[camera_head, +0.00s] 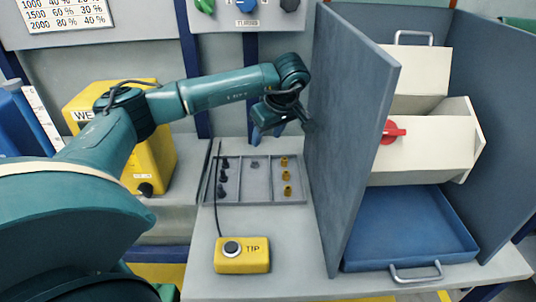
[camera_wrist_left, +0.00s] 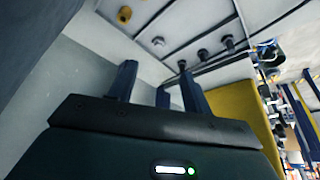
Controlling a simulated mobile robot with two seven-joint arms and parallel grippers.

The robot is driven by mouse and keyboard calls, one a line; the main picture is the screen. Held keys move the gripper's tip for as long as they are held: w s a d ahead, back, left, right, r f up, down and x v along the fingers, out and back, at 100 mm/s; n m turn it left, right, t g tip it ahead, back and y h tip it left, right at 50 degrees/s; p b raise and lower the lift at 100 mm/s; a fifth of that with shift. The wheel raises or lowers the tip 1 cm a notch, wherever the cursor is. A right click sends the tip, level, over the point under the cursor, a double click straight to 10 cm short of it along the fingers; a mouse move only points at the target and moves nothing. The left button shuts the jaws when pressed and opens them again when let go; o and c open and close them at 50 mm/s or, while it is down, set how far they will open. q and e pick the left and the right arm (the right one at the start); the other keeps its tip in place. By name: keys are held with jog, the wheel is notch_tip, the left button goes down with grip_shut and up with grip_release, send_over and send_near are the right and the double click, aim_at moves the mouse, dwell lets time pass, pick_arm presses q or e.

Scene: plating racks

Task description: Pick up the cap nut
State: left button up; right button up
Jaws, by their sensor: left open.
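A shallow grey tray (camera_head: 238,197) on the bench has three compartments. Black pieces (camera_head: 222,176) stand in the left one, a single small grey piece (camera_head: 254,164) in the middle one, and brass-coloured pieces (camera_head: 286,176) in the right one. I cannot tell for certain which is the cap nut. My left gripper (camera_head: 268,134) is open and empty, above and behind the tray's back edge. In the left wrist view the fingers (camera_wrist_left: 157,70) are apart, with the grey piece (camera_wrist_left: 158,41) and a brass piece (camera_wrist_left: 124,14) beyond them. My right gripper is not in view.
A tall blue-grey panel (camera_head: 345,130) stands just right of the tray, beside cream bins (camera_head: 415,130) and a blue drawer tray (camera_head: 405,225). A yellow TIP button box (camera_head: 242,262) sits in front, its cable running along the tray's left side. A yellow case (camera_head: 150,160) stands left.

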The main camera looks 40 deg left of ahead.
pick_arm(q)
send_near(256, 161)
jog(key=x, duration=0.2)
jog(key=shift+s+f, duration=0.1)
jog(key=shift+f, duration=0.3)
jog(key=shift+x, duration=2.95)
jog(key=shift+a+r, duration=0.1)
jog(key=shift+c, duration=0.2)
grip_shut()
